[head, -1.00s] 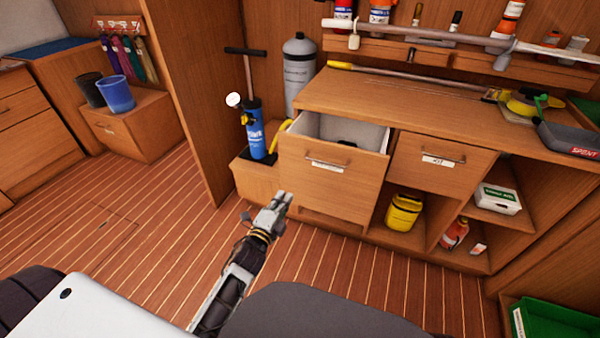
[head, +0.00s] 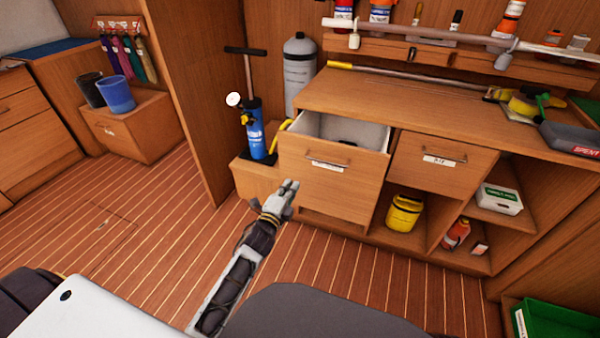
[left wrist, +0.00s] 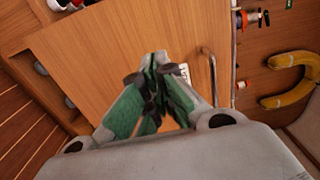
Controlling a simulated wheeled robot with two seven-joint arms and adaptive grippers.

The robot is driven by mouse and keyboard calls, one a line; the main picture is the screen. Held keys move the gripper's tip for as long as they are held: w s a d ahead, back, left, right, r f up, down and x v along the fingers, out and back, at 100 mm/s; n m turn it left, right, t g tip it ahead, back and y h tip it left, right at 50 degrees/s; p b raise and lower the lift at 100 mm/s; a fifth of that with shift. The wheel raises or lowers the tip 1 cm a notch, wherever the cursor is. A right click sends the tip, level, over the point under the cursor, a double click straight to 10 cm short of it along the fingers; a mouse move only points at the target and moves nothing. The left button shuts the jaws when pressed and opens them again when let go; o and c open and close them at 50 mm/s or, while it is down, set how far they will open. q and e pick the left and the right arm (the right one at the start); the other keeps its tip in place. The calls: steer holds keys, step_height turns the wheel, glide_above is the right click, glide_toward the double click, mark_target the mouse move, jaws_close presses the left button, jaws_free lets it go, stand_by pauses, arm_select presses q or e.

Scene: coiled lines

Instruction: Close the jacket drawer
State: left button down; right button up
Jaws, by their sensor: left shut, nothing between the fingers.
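The jacket drawer (head: 330,178) is pulled out from the cabinet, with its inside (head: 343,131) showing from above and a dark item partly visible in it. Its front has a bar handle (head: 327,161) and a white label that is too small to read. My left gripper (head: 289,185) is shut and empty, in front of the lower left part of the drawer front. In the left wrist view the closed fingertips (left wrist: 155,60) point at the wooden front, beside the label and handle (left wrist: 210,75). I cannot tell whether they touch it. My right gripper is not in view.
A second drawer (head: 440,168) to the right is shut. A blue pump (head: 255,130) and a grey cylinder (head: 299,75) stand left of the cabinet. Open shelves below hold a yellow container (head: 403,212) and a white box (head: 497,199). The striped floor in front is clear.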

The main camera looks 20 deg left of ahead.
mark_target(303, 166)
arm_select(q)
steer(key=shift+w+d+b, duration=0.15)
steer(key=shift+w+b, duration=0.6)
steer(key=shift+w, duration=3.55)
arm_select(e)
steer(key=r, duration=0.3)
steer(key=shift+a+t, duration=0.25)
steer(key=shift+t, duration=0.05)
arm_select(q)
steer(key=shift+w, duration=0.2)
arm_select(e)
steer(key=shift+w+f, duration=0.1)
